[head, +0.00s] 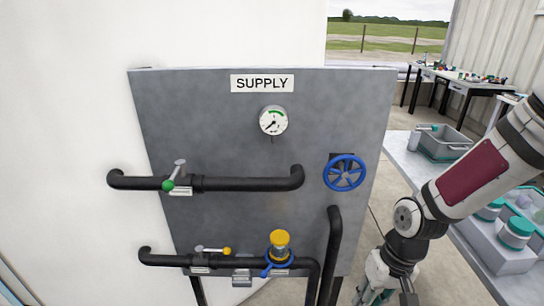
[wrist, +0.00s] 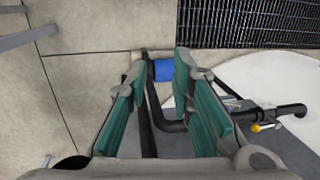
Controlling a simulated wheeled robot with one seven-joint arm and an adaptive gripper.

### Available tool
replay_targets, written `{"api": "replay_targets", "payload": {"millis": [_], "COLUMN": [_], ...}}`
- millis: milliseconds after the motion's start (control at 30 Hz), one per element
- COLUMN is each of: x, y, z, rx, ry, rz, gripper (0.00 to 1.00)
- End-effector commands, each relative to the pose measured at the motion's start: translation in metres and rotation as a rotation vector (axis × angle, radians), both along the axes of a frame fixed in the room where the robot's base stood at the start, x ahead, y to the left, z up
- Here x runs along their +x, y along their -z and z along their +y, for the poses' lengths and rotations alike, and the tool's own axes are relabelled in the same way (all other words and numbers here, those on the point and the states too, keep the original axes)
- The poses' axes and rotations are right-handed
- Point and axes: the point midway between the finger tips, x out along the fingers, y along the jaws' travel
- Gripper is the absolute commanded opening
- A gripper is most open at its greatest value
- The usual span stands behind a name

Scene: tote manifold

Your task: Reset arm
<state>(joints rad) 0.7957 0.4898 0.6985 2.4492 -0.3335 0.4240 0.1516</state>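My arm reaches down at the right of the head view, in front of the right edge of the grey SUPPLY panel (head: 215,110). My gripper (head: 374,297) is at the bottom of that view, partly cut off by the frame edge. In the wrist view my gripper (wrist: 156,72) shows two teal finger pads spread wide apart with nothing held between them. A blue part (wrist: 163,70), seemingly the handwheel seen side-on, shows beyond the fingertips, apart from them.
The panel carries a gauge (head: 273,121), a blue handwheel (head: 344,172), a green-tipped lever (head: 173,177), a yellow-tipped lever (head: 214,251), a yellow-topped valve (head: 280,243) and black pipes (head: 240,184). A table (head: 402,158) with a grey tote (head: 440,146) stands at right, close to my arm.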

Motion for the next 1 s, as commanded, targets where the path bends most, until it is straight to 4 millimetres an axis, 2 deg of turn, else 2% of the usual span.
{"api": "replay_targets", "payload": {"millis": [200, 400, 567, 800, 1000], "x": [-0.009, -0.02, -0.035, -0.069, -0.098], "y": [-0.057, -0.115, -0.162, -0.221, -0.252], "z": [-0.023, -0.029, -0.024, -0.007, 0.007], "rx": [-0.201, -0.314, -0.353, -0.323, -0.242], "ry": [-0.017, 0.0, 0.024, 0.053, 0.055], "rz": [-0.029, -0.093, -0.168, -0.302, -0.394], "gripper": [0.21, 0.21, 0.21, 0.21, 0.21]}}
